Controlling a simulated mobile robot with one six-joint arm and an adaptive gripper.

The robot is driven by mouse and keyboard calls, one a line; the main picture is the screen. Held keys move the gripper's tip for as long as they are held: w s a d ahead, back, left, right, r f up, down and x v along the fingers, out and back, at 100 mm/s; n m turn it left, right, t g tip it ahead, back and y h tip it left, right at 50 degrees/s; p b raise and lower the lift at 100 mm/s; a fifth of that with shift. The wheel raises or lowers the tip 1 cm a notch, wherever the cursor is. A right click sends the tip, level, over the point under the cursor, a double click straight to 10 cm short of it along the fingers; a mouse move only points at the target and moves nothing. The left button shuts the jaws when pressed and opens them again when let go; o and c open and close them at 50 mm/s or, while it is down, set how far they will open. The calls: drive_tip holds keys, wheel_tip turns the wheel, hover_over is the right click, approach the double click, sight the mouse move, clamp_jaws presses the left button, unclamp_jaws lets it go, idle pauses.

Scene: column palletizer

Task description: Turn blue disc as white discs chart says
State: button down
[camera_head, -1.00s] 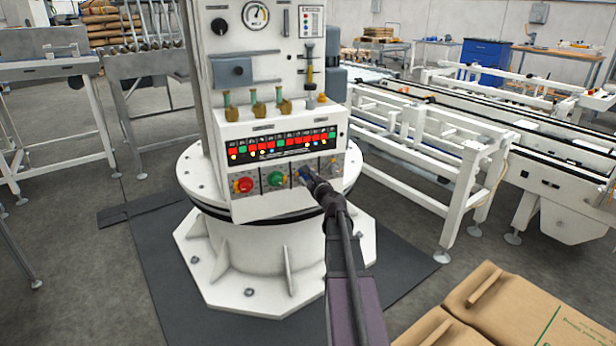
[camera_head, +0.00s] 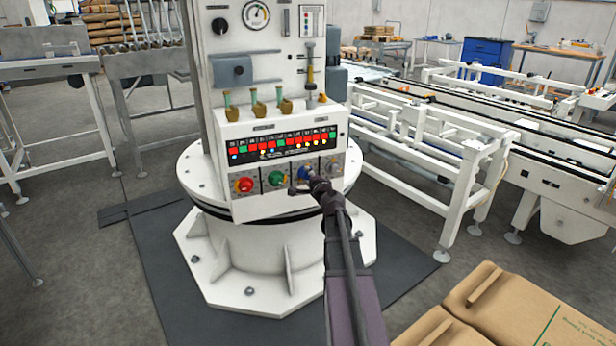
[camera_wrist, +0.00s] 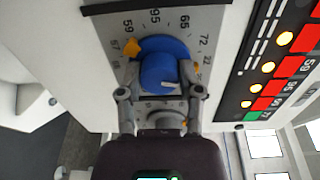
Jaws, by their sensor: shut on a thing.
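The blue disc (camera_wrist: 160,70) is a round knob on a numbered dial plate (camera_wrist: 150,22), with an orange pointer (camera_wrist: 131,47) at its left in the wrist view. My gripper (camera_wrist: 161,88) is shut on it, one finger on each side. In the head view the blue disc (camera_head: 305,172) sits in a row on the white cabinet's lower panel, partly hidden by my gripper (camera_head: 308,186). A whitish disc (camera_head: 332,167) is right of it.
A red disc (camera_head: 244,185) and a green disc (camera_head: 276,179) are to the left. Above them is a black strip (camera_head: 283,145) with red and green tiles and lamps. Several lamps (camera_wrist: 285,38) glow yellow.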

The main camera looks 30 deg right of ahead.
drive_tip(key=shift+d+n, duration=0.2)
drive_tip(key=shift+n, duration=1)
drive_tip(key=shift+c, duration=1.3)
unclamp_jaws()
drive_tip(key=shift+a, duration=0.1)
drive_tip(key=shift+m, duration=0.4)
